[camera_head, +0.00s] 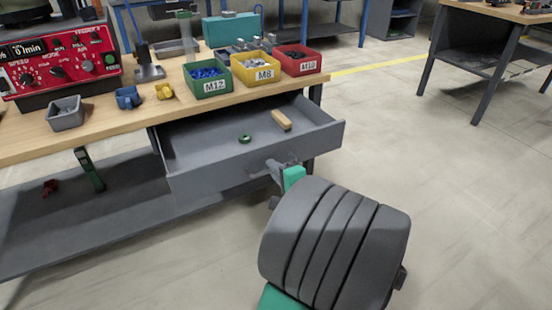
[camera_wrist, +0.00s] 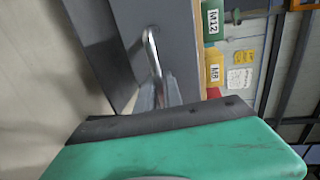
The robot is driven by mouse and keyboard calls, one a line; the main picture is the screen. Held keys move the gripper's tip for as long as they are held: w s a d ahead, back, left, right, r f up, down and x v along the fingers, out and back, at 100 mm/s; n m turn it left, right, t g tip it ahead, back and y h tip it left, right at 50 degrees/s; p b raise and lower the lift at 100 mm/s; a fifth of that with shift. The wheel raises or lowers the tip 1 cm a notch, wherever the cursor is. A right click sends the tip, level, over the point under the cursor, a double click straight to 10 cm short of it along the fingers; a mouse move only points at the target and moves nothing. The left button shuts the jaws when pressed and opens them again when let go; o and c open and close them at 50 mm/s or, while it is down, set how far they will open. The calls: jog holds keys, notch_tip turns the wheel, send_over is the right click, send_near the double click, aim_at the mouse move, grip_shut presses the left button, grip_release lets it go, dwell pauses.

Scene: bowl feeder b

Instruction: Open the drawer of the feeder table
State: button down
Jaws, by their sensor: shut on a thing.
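The grey drawer (camera_head: 215,182) of the feeder table (camera_head: 225,97) stands pulled out under the wooden top. Inside it lie a green ring (camera_head: 245,139) and a wooden block or brush (camera_head: 281,120). My gripper (camera_head: 279,170) is at the drawer's front panel, right of its middle, shut on the handle. In the wrist view the metal handle (camera_wrist: 151,45) runs from the grey front panel (camera_wrist: 178,50) down to the gripper's fingers (camera_wrist: 160,95). In the head view my arm partly hides the gripper, and the gripper covers most of the handle.
On the tabletop stand a green M12 bin (camera_head: 211,88), a yellow M8 bin (camera_head: 265,76), a red bin (camera_head: 300,68) and a red control box (camera_head: 60,60). A lower shelf (camera_head: 60,235) lies under the table. The floor (camera_head: 440,190) to the right is clear.

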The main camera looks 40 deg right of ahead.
jog(key=shift+s+a, duration=0.2)
jog(key=shift+s, duration=0.3)
jog(key=c, duration=1.5)
grip_release()
jog(key=shift+d, duration=0.1)
jog(key=shift+s, duration=0.1)
jog(key=p+v, duration=0.2)
jog(key=v, duration=0.5)
jog(key=shift+s, duration=0.3)
jog(key=shift+r, duration=0.15)
